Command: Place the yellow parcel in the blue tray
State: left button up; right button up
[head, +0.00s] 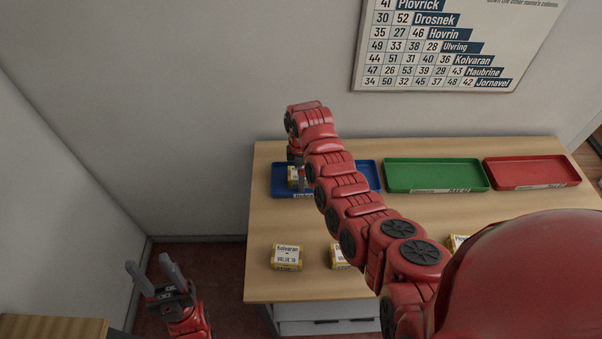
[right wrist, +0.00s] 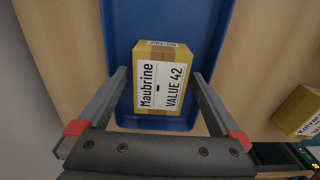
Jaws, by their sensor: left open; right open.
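A yellow parcel (right wrist: 162,90) labelled "Maubrine VALUE 42" is in the blue tray (right wrist: 190,18), near its edge in the right wrist view. My right gripper (right wrist: 160,76) is open around it, with a gap on each side. In the head view the blue tray (head: 350,166) is at the table's back left, the parcel (head: 293,178) is at its left end, and my right gripper hangs over it, partly hidden. My left gripper (head: 151,266) is open and empty, left of the table. Other yellow parcels, one labelled Kolvaran (head: 286,257), lie along the front.
A green tray (head: 435,174) and a red tray (head: 530,171) stand to the right of the blue tray on the wooden table (head: 270,215). A numbered name chart (head: 440,45) is on the wall behind. My right arm covers the table's middle. The table's left strip is clear.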

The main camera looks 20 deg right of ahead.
jog(key=shift+r+b, duration=0.4)
jog(key=shift+r, duration=0.1)
notch_tip(320, 180, up, 2)
jog(key=shift+w+r+b, duration=0.1)
jog(key=shift+r+b, duration=0.1)
jog(key=shift+b, duration=0.6)
notch_tip(320, 180, up, 9)
jog(key=p, duration=0.2)
jog(key=shift+f, duration=0.15)
